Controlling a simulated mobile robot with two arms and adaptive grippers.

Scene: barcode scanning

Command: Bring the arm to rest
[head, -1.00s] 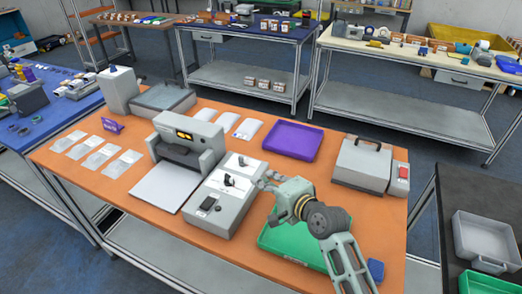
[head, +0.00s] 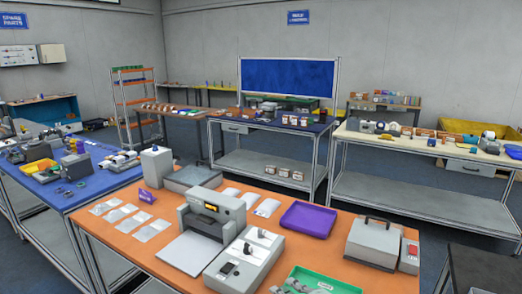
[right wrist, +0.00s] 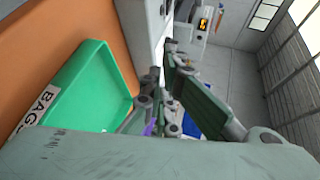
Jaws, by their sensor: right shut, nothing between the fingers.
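Only the tip of my right gripper (head: 293,286) shows at the bottom edge of the head view, by the left end of the green tray (head: 335,284). In the right wrist view my right gripper (right wrist: 163,86) has its fingers together with nothing held. The green tray (right wrist: 100,82) with a BAGS label is beside it there, on the orange table. The rest of my right arm is cut off in the head view. My left gripper is in neither view.
On the orange table (head: 110,240) stand a grey printer-like machine (head: 212,214), a grey unit with a dark handset (head: 240,262), a purple tray (head: 308,219) and a grey case (head: 373,243) with a red-topped box (head: 410,252). Floor lies between this table and the back benches.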

